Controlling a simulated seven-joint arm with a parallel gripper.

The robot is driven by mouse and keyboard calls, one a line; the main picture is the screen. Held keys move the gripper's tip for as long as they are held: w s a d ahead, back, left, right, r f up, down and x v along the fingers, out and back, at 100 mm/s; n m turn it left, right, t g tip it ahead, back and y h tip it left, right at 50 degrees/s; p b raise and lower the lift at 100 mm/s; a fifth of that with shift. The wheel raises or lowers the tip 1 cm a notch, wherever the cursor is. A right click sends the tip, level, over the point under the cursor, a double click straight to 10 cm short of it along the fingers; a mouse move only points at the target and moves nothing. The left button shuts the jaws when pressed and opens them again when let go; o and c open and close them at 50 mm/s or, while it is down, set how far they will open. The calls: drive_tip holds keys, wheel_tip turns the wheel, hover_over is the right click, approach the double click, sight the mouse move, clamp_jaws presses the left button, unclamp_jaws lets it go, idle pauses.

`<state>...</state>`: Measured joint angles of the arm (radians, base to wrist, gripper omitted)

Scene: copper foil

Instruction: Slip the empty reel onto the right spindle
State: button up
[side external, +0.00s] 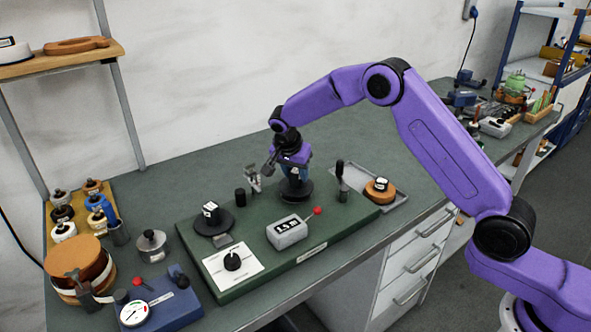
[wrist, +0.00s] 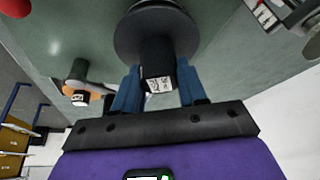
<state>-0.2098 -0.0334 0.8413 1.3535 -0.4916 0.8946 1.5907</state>
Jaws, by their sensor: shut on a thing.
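The empty reel is a black disc with a black, white-labelled hub block. In the side view the reel (side external: 297,194) is upright at the back right part of the green board (side external: 333,222). My gripper (side external: 296,173) points down above it. In the wrist view my gripper (wrist: 158,86) has its blue fingers on both sides of the hub block, shut on it, with the reel's disc (wrist: 127,36) beyond. The right spindle is not clearly visible, hidden by the reel; I cannot tell if the reel is around it or above it.
A similar black disc with a labelled block (side external: 211,212) is at the board's left. A grey box (side external: 287,233) with a red-knobbed lever, a black-handled lever (side external: 341,180) and a metal bracket (side external: 254,179) stand nearby. A copper-coloured roll (side external: 380,193) lies in the right tray.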

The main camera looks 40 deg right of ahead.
sight(296, 171)
drive_tip(key=shift+f, duration=0.95)
idle(1.0)
drive_tip(key=o, duration=1.5)
drive_tip(key=shift+r, duration=1.05)
drive_tip(key=shift+r, duration=3.5)
